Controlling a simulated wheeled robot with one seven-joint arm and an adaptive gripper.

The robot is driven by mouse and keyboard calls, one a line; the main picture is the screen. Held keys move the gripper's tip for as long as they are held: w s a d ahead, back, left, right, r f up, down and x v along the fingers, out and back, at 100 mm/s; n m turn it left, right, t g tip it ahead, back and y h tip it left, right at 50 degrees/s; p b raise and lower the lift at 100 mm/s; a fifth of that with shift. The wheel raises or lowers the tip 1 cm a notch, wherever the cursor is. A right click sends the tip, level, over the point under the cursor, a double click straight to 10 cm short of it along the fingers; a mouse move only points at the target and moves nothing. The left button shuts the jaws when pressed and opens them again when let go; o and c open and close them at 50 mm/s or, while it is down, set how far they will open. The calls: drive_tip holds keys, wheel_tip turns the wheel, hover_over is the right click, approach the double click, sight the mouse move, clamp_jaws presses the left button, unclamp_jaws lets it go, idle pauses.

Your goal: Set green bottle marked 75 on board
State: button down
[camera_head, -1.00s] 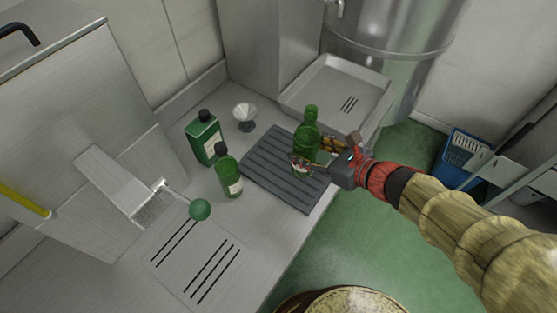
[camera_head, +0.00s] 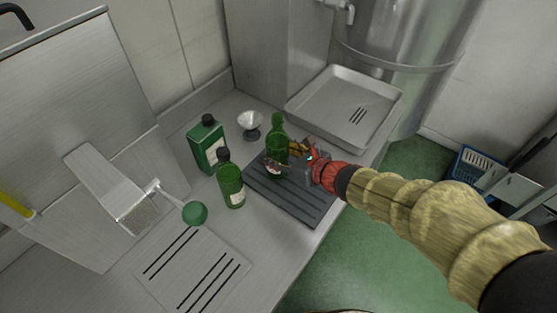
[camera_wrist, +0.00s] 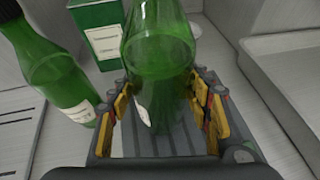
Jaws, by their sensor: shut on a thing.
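A green bottle (camera_head: 277,143) stands upright between the fingers of my gripper (camera_head: 290,158), over the upper left part of the grey ribbed board (camera_head: 308,203). In the wrist view the green bottle (camera_wrist: 160,75) is between the two yellow-padded fingers (camera_wrist: 160,112), with part of a white label showing low on its left side. I cannot read any number on it. The board's ribs show beneath it in the wrist view. I cannot tell whether the bottle's base touches the board.
A dark-capped green bottle (camera_head: 231,184) stands just left of the board, with a square green bottle (camera_head: 206,150) behind it. A small metal cup (camera_head: 250,122) stands behind the board. A metal tray (camera_head: 375,120) lies at the back right. A green ball-ended lever (camera_head: 195,213) juts out at left.

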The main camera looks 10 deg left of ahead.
drive_tip(key=shift+f+b, duration=0.35)
drive_tip(key=shift+f, duration=0.8)
drive_tip(key=shift+f, duration=0.15)
drive_tip(key=c, duration=0.9)
unclamp_jaws()
drive_tip(key=shift+f, duration=0.1)
drive_tip(key=shift+s+d+r, duration=0.1)
drive_tip(key=shift+d+r, duration=0.05)
drive_tip(key=shift+r, duration=0.2)
drive_tip(key=p+v, duration=0.4)
drive_tip(key=v, duration=0.7)
drive_tip(key=shift+s+d, duration=0.2)
drive_tip(key=shift+d, duration=0.1)
drive_tip(key=shift+r, duration=0.15)
